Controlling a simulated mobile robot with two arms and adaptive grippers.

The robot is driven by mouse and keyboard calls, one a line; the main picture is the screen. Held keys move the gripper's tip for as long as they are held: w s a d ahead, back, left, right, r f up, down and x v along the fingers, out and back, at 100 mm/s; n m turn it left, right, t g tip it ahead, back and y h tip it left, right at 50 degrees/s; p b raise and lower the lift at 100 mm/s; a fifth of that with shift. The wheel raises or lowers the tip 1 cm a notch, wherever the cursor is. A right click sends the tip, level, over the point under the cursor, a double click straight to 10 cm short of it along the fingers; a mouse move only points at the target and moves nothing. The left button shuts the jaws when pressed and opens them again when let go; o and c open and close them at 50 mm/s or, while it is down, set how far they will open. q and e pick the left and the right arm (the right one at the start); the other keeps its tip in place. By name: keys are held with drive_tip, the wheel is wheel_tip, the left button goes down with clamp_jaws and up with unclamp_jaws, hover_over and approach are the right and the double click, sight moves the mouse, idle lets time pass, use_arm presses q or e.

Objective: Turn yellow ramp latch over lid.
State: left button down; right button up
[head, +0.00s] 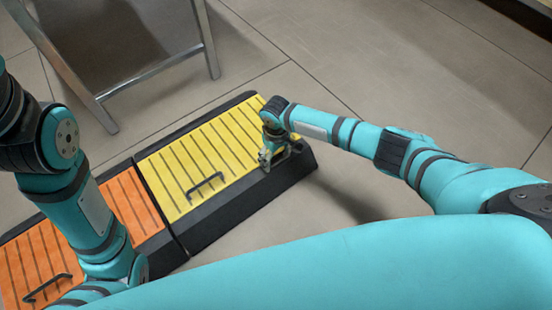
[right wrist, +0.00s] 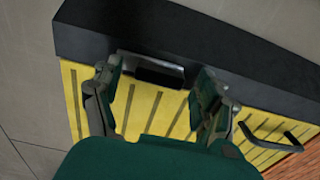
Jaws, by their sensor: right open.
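The yellow ramp lid (head: 200,150) is ribbed and set in a black frame (head: 220,222). It has a black handle (head: 206,185) near its front edge. In the right wrist view a dark latch (right wrist: 152,68) with a grey edge sits where the black frame meets the yellow lid. My right gripper (head: 268,160) is at the right end of the yellow lid. In the right wrist view its open fingers (right wrist: 158,82) are on either side of the latch, with a gap to each side. Whether they touch it I cannot tell. In the head view the gripper largely hides the latch. My left gripper is out of view.
An orange ramp (head: 132,200) with a black handle (head: 47,287) adjoins the yellow one on the left, partly behind my left arm. A metal-legged frame (head: 207,45) stands behind the ramps. The tiled floor (head: 400,70) at the back right is clear.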

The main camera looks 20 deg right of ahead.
drive_tip(key=shift+f, duration=0.15)
drive_tip(key=c, duration=1.2)
